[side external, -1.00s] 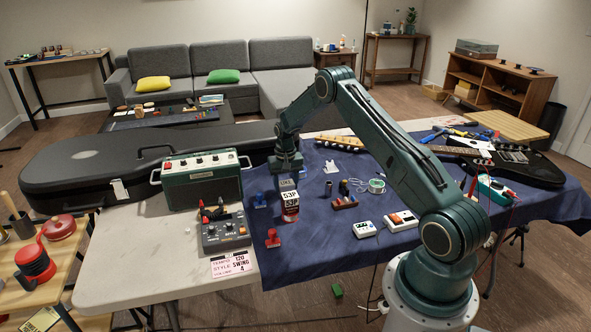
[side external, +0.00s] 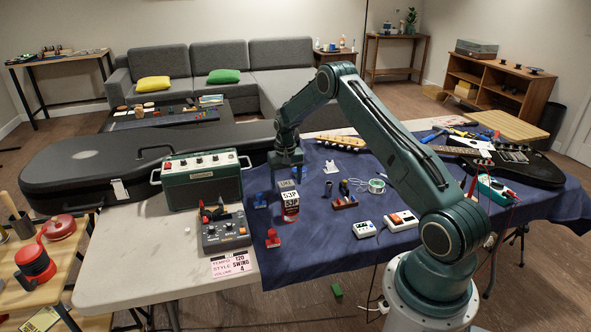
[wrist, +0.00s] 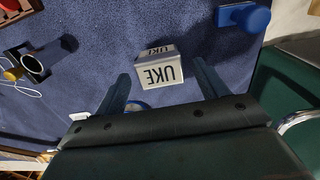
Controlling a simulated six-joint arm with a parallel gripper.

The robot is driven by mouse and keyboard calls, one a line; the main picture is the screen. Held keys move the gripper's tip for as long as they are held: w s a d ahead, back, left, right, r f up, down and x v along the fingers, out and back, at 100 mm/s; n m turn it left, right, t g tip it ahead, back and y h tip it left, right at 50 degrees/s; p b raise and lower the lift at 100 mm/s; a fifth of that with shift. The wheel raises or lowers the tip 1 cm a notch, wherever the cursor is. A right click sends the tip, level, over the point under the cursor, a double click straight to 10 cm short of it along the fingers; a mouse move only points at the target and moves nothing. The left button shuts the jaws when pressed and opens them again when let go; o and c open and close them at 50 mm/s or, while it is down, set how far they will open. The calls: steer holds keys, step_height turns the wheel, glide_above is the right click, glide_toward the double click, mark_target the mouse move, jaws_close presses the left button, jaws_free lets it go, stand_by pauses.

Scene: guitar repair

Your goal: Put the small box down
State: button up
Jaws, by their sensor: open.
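The small grey-white box (side external: 287,185), lettered "UKE", stands on the dark blue cloth (side external: 330,235), partly hidden behind a white and red "53P" container (side external: 291,208). In the wrist view the box (wrist: 158,72) shows its lettered face and top between my fingers, with gaps on both sides. My gripper (side external: 286,171) is open and points down just above the box. In the wrist view my gripper (wrist: 161,69) holds nothing. Part of a round rim (wrist: 138,105) shows near my left finger, mostly hidden by the gripper.
A blue stand (side external: 261,201) and a red one (side external: 272,238) are close by. A green amplifier (side external: 202,182) and a pedal unit (side external: 225,232) are to the left. Small parts and a wire spool (side external: 377,186) lie to the right. The cloth's front middle is clear.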

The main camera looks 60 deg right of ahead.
mark_target(285, 184)
step_height(285, 184, up, 10)
steer(key=shift+r, duration=0.2)
stand_by(0.8)
steer(key=s+a+r+n+t, duration=0.15)
steer(key=s+a+r, duration=0.35)
steer(key=a+r, duration=0.55)
steer(key=s+a+r+n+t, duration=0.1)
steer(key=s+a+r+n, duration=0.3)
steer(key=a+r, duration=0.65)
steer(key=s+a+n+t, duration=0.1)
steer(key=s+a, duration=0.4)
steer(key=s, duration=0.6)
steer(key=s+a+r+n+t, duration=0.1)
steer(key=s+a, duration=0.4)
steer(key=s, duration=0.6)
steer(key=shift+a+r+n+t, duration=0.15)
steer(key=shift+r+n+t, duration=0.1)
steer(key=shift+n+t, duration=0.4)
